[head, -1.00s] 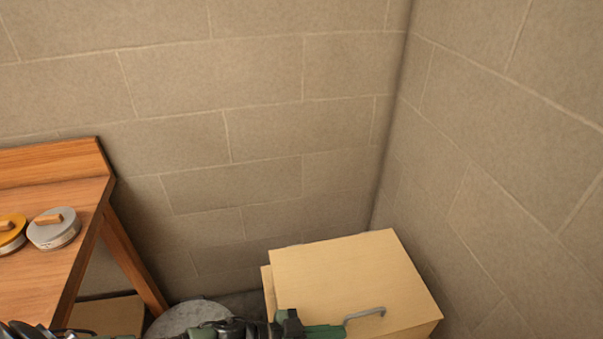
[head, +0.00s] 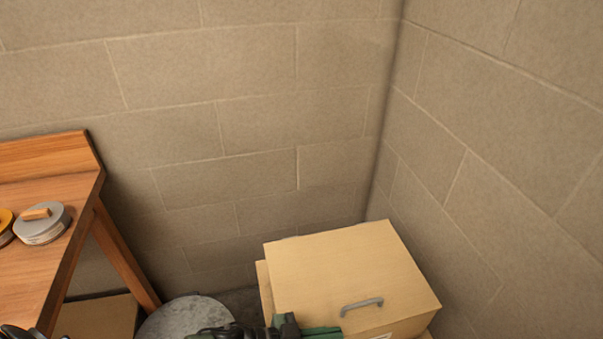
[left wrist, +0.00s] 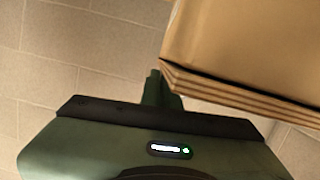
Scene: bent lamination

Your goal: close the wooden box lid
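The wooden box (head: 377,330) is pale and stands in the corner of the room. Its lid (head: 330,265) lies over the top and looks lowered. Whether a thin gap remains at the front edge I cannot tell. A grey handle (head: 362,306) sits near the lid's front edge. My left gripper (head: 318,332) is at the bottom of the head view, just left of and below the handle, apart from it. In the left wrist view its fingers (left wrist: 160,85) are together and empty, beside the box's layered corner (left wrist: 190,82).
A wooden table (head: 60,230) stands at the left with round tins (head: 42,223) on it. A round grey object (head: 185,318) is on the floor between table and box. Block walls (head: 250,130) close in behind and on the right (head: 500,180).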

